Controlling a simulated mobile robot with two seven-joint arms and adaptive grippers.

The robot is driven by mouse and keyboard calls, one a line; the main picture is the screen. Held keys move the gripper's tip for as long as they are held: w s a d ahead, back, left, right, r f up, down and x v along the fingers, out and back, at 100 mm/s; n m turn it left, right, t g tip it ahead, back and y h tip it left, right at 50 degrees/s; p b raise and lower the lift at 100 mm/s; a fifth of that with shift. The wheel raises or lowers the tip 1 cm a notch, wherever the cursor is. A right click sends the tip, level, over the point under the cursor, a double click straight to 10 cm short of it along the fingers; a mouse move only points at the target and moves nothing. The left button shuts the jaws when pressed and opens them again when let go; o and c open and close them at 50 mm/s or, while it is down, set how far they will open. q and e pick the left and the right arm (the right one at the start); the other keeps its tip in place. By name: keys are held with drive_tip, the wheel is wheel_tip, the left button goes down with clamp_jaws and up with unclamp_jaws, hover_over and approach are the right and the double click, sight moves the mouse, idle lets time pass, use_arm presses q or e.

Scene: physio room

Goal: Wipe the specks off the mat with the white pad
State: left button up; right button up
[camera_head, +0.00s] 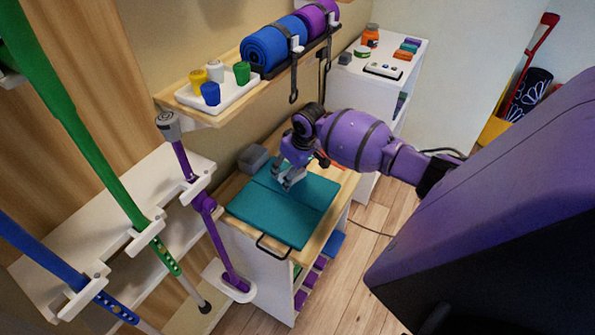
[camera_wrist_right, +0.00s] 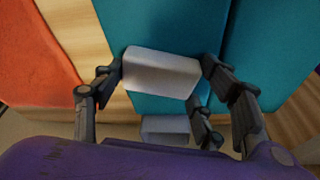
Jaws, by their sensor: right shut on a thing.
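The teal mat (camera_head: 290,222) lies on the wooden top of a small cabinet, with a fold or seam across it. My right gripper (camera_head: 289,180) is over the far part of the mat, pointing down. In the right wrist view, the white pad (camera_wrist_right: 160,74) sits between its dark fingers, and the gripper is shut on it. The mat (camera_wrist_right: 165,30) shows beneath and around the pad. I cannot tell whether the pad touches the mat. No specks can be made out at this size. My left gripper is not in view.
A grey container (camera_head: 253,158) stands beside the mat's far left corner; an orange item (camera_wrist_right: 35,55) lies near the mat. A wall shelf (camera_head: 200,117) with cups and rolled mats hangs behind. A purple crutch (camera_head: 212,215) stands close to the cabinet's left side.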

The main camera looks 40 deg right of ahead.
drive_tip(key=shift+w+a+f+b, duration=0.1)
drive_tip(key=shift+w+a+b, duration=0.15)
drive_tip(key=shift+w, duration=0.45)
drive_tip(key=shift+w+a+f+b, duration=0.1)
drive_tip(key=shift+w+a, duration=0.25)
drive_tip(key=shift+w, duration=0.3)
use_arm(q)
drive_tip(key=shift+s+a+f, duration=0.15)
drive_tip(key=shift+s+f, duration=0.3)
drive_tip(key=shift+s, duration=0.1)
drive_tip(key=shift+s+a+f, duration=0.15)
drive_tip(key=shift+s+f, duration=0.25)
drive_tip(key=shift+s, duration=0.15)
use_arm(e)
drive_tip(key=shift+w+a+r, duration=0.1)
drive_tip(key=shift+w+a, duration=0.05)
drive_tip(key=shift+w, duration=0.1)
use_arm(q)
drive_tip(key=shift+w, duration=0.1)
